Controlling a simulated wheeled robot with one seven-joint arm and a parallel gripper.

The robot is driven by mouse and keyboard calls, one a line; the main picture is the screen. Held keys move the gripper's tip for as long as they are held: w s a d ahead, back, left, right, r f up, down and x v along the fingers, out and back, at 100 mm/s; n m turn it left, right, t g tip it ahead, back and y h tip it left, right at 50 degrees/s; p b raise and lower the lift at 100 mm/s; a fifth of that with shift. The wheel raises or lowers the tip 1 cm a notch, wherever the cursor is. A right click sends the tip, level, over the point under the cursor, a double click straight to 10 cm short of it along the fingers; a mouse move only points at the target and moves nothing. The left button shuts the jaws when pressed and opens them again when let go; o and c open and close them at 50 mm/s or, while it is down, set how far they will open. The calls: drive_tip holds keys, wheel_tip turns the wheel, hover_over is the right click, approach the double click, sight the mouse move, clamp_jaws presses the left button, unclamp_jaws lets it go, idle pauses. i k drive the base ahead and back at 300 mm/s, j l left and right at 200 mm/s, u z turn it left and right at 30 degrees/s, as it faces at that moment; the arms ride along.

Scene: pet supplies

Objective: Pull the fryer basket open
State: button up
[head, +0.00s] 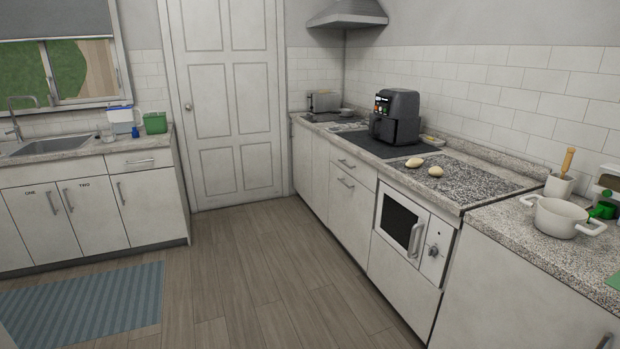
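The air fryer (397,118) is a dark upright box with a small lit panel on its upper front. It stands on a black mat or cooktop (376,148) on the right-hand counter. Its basket (383,132) is at the lower front, facing left, and looks pushed in. The basket handle is too small and dark to make out clearly. My gripper is not in view.
Two pale potato-like items (425,166) lie beside the fryer. A white pot (562,215) stands on the nearer counter (505,222). A toaster (324,102) is farther back. Wooden floor (262,262) before the counter is clear; a blue rug (85,305) lies left.

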sight(385, 129)
drive_tip(key=i, duration=4.15)
